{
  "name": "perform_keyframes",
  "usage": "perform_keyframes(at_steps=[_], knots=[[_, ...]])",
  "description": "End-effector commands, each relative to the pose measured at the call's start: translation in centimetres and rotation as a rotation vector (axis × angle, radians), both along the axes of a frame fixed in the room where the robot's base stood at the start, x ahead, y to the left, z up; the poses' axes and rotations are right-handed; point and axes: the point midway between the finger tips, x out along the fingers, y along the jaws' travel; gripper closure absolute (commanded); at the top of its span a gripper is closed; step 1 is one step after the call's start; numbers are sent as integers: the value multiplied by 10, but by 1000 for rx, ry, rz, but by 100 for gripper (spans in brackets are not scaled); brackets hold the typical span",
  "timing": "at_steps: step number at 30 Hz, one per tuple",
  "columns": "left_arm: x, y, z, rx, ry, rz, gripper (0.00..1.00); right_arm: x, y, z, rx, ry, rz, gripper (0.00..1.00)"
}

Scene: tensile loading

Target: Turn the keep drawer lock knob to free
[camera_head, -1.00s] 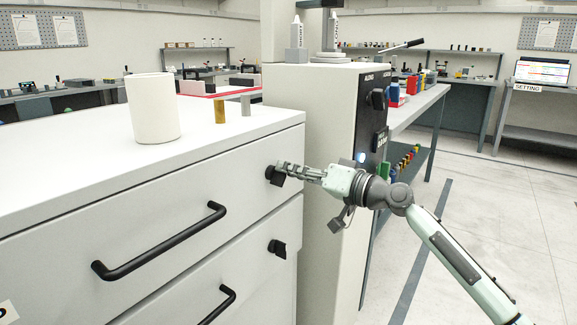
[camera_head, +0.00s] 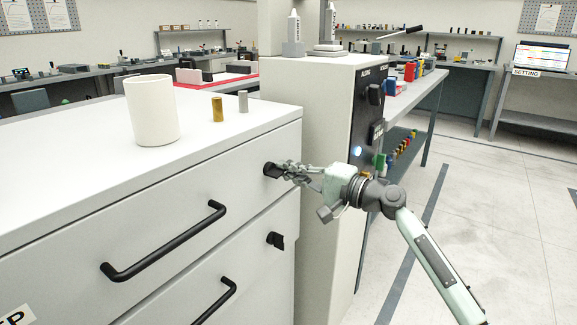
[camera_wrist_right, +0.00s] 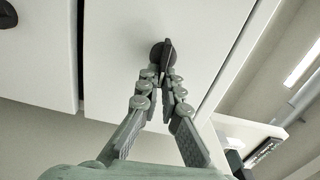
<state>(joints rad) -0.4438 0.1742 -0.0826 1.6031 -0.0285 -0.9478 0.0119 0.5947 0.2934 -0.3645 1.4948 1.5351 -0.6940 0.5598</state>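The keep drawer is the upper drawer (camera_head: 200,190) of a white cabinet. Its label (camera_head: 15,314) is cut off by the picture edge. Its black lock knob (camera_head: 269,170) sits near the drawer's top right corner. In the right wrist view the knob (camera_wrist_right: 158,54) shows a thin upright grip, with my fingertips on either side. My right gripper (camera_head: 283,171) reaches in from the right and is closed around the knob's grip. The right wrist view shows the same gripper (camera_wrist_right: 160,76) with its fingers drawn together. The fingers partly hide the knob. My left gripper is out of view.
A lower drawer has a similar black knob (camera_head: 276,240). Black bar handles (camera_head: 165,242) stick out from the drawers. A white cup (camera_head: 151,110), a brass cylinder (camera_head: 217,108) and a grey cylinder (camera_head: 243,101) stand on top. A tall machine (camera_head: 325,160) stands close behind the gripper.

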Motion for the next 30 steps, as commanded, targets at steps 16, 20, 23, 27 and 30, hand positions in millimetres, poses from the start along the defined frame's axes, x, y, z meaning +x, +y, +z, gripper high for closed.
perform_keyframes(at_steps=[16, 20, 23, 27, 30], knots=[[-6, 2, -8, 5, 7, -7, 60, 1, -1, -2, 53, 71, -3, 100], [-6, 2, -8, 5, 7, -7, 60, 1, -1, -2, 51, 70, -3, 100], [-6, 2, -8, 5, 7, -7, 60, 1, -1, -2, 51, 70, -3, 93], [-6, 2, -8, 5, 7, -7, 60, 1, -1, -2, 51, 70, -2, 75], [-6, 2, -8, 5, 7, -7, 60, 0, -1, -2, 51, 70, -1, 74]])
